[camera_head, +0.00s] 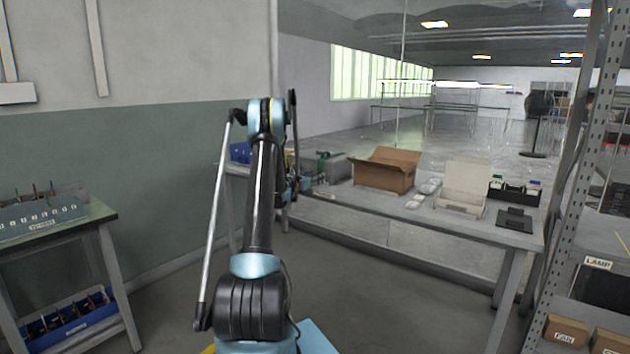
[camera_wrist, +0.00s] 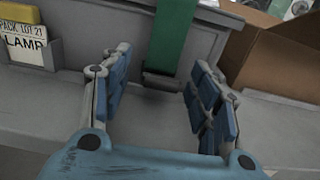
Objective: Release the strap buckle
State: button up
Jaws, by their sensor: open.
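A green strap (camera_wrist: 178,38) runs down the front of a grey case (camera_wrist: 105,28) in the wrist view. A dark buckle (camera_wrist: 161,81) sits at the strap's lower end. My gripper (camera_wrist: 160,68) is open, its blue-padded fingers on either side of the strap and buckle. I see a gap between the pads and the buckle, and nothing is gripped. In the head view, the green strap (camera_head: 322,166) and grey case (camera_head: 340,168) show just right of my arm on the far bench. My gripper there is mostly hidden behind the arm.
A card reading LAMP (camera_wrist: 25,42) stands in a holder at the case's left. An open cardboard box (camera_head: 385,172) is close on the right. Further right on the bench are a cream box (camera_head: 463,188) and a black tray (camera_head: 514,190). A metal shelf (camera_head: 575,170) stands far right.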

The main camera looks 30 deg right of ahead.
jog(key=shift+w+d, duration=0.15)
jog(key=shift+d, duration=0.25)
jog(key=c, duration=1.1)
jog(key=shift+f, duration=0.1)
jog(key=shift+a+f+t+h, duration=0.15)
jog(key=shift+t+h, duration=0.1)
jog(key=shift+h, duration=0.35)
jog(key=shift+a+f+t+h, duration=0.15)
jog(key=shift+t+h, duration=0.1)
jog(key=shift+h, duration=0.35)
jog(key=o, duration=1.1)
